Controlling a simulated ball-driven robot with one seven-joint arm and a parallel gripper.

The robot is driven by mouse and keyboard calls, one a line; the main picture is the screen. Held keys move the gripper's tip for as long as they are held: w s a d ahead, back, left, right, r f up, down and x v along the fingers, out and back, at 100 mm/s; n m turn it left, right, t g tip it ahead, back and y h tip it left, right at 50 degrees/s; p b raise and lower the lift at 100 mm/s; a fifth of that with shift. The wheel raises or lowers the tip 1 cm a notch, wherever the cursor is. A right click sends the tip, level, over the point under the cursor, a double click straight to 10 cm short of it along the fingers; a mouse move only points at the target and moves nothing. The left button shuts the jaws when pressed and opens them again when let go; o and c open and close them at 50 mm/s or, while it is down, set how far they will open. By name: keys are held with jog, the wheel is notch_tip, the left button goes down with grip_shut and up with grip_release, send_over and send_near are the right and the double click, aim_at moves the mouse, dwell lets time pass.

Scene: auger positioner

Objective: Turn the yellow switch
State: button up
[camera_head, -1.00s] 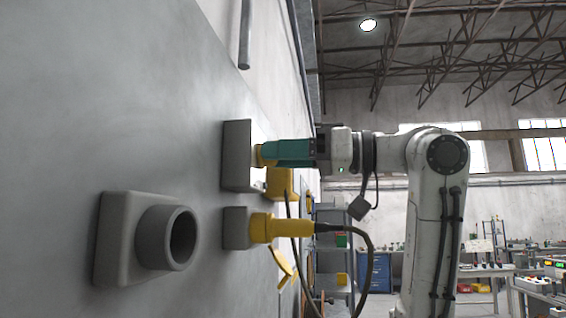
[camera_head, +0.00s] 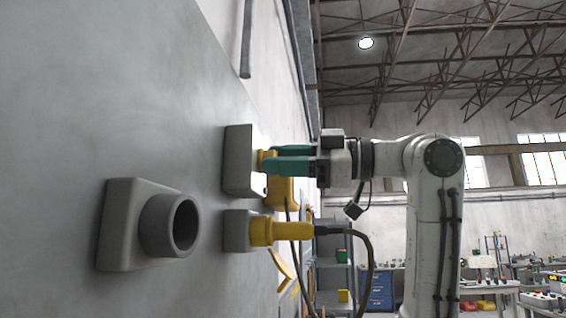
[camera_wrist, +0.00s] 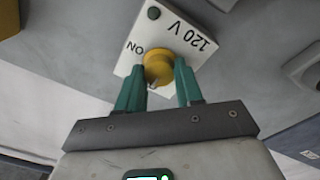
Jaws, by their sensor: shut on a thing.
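The yellow switch (camera_wrist: 158,68) is a round knob on a white plate (camera_wrist: 192,22) marked "120 V" and "ON" in the wrist view. In the head view the switch (camera_head: 265,160) sticks out of a grey box (camera_head: 238,160) on the panel. My gripper (camera_wrist: 160,80) has its two teal fingers on either side of the knob and is shut on it. In the head view my gripper (camera_head: 275,163) reaches the switch from the right. The fingers hide part of the knob.
Below the switch, a yellow plug (camera_head: 285,230) with a dark cable (camera_head: 368,265) sits in a grey socket (camera_head: 237,230). A larger grey round socket (camera_head: 182,222) is at lower left. A yellow part (camera_head: 280,191) sits just behind the gripper.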

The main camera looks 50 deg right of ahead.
jog(key=shift+n, duration=0.4)
jog(key=o, duration=1)
jog(key=shift+o, duration=0.2)
jog(key=shift+s, duration=0.1)
jog(key=b+v, duration=0.3)
jog(key=v, duration=0.7)
jog(key=shift+s+d, duration=0.2)
jog(key=shift+d, duration=0.05)
